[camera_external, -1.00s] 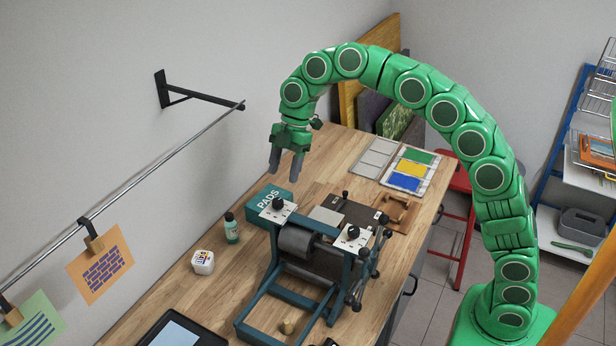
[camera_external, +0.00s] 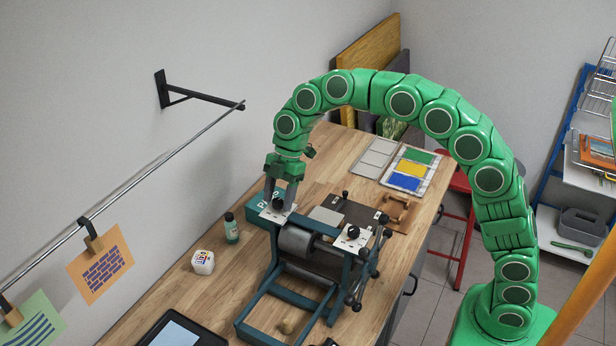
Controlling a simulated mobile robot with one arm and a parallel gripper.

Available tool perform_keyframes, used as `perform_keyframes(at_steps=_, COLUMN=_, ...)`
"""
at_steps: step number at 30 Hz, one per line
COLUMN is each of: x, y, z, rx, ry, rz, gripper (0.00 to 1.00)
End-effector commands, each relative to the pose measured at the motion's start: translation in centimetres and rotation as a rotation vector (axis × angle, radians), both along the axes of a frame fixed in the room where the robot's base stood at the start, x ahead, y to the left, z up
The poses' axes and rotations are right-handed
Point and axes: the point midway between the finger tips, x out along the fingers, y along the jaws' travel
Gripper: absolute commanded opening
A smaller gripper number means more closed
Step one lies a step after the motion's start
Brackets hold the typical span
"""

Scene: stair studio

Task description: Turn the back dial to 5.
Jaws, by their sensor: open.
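The teal press (camera_external: 274,256) with a grey roller stands on the wooden bench. Its back dial, a black knob (camera_external: 277,204) on a white plate (camera_external: 264,212), sits on the far post near the wall. A second black knob (camera_external: 353,231) on a white plate sits on the near post. My gripper (camera_external: 279,203) points down at the back dial with its fingers apart, one on each side of the knob. I cannot tell whether they touch it. The dial's marks are too small to read, and the fingers partly cover the plate.
A teal box (camera_external: 256,199) marked PADS lies behind the back dial, partly hidden by my gripper. A green bottle (camera_external: 231,228) and a white cup (camera_external: 203,262) stand to the left. The hanging rail (camera_external: 150,170) runs along the wall.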

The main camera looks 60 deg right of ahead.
Motion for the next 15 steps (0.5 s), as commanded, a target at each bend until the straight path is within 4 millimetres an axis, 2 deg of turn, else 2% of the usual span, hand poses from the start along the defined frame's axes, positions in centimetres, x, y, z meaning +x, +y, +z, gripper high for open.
perform_keyframes(at_steps=2, x=0.0, y=-0.01, z=0.01, rx=0.0, ry=0.0, rz=0.0, gripper=0.54)
perform_keyframes(at_steps=12, x=0.01, y=-0.02, z=0.02, rx=0.0, ry=0.0, rz=0.0, gripper=0.02)
perform_keyframes(at_steps=15, x=0.01, y=-0.03, z=0.02, rx=0.0, ry=0.0, rz=-0.002, gripper=0.01)
